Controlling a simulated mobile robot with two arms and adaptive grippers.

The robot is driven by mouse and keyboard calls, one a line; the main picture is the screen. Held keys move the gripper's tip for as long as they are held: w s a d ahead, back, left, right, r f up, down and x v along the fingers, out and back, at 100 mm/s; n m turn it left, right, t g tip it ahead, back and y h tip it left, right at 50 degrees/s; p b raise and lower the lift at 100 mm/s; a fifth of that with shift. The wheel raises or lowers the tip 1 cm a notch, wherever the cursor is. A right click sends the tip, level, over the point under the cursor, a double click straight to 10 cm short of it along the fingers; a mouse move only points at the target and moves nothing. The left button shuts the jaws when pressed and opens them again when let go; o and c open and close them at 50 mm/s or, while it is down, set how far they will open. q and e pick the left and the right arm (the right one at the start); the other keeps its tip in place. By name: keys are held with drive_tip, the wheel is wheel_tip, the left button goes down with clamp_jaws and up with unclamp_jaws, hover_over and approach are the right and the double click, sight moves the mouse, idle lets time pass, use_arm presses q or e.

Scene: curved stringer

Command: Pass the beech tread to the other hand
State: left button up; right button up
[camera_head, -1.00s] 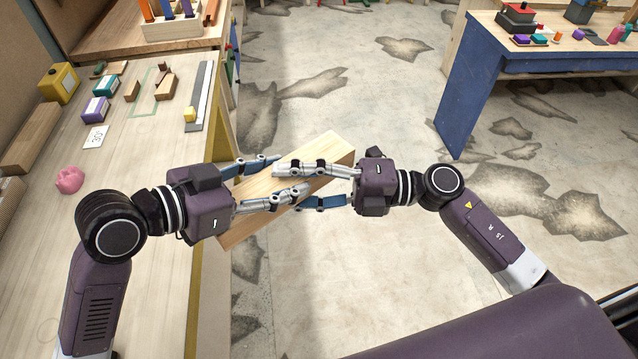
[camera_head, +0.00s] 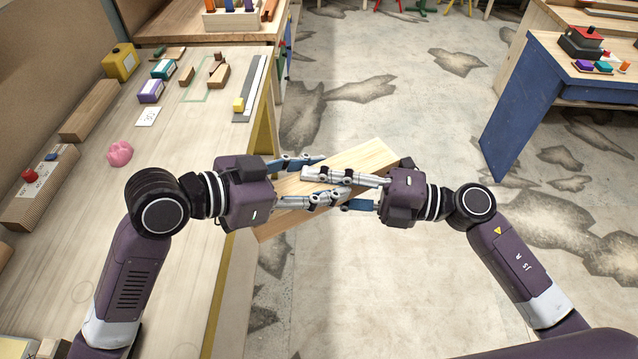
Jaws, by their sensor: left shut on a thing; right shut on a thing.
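The beech tread (camera_head: 362,157) is a pale wooden board held in the air, slanting from lower left to upper right, beyond the right edge of the workbench. My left gripper (camera_head: 318,180) reaches in from the left and is shut on the tread. My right gripper (camera_head: 328,190) reaches in from the right and is also shut on it. The fingers of both grippers overlap around the middle of the board and hide part of it. The tread's ends stick out at upper right and lower left.
The workbench (camera_head: 190,215) at left carries a yellow container (camera_head: 119,63), a pink lump (camera_head: 119,153), small boxes and wood blocks. A blue table (camera_head: 520,100) stands at upper right. The floor (camera_head: 350,290) in front of and beyond the tread is clear.

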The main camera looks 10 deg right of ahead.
sight(281, 184)
use_arm(q)
drive_tip(key=o, duration=1.8)
drive_tip(key=shift+r, duration=0.1)
use_arm(e)
drive_tip(key=shift+r, duration=0.1)
clamp_jaws()
use_arm(q)
drive_tip(key=shift+a, duration=0.1)
drive_tip(key=shift+v, duration=3.9)
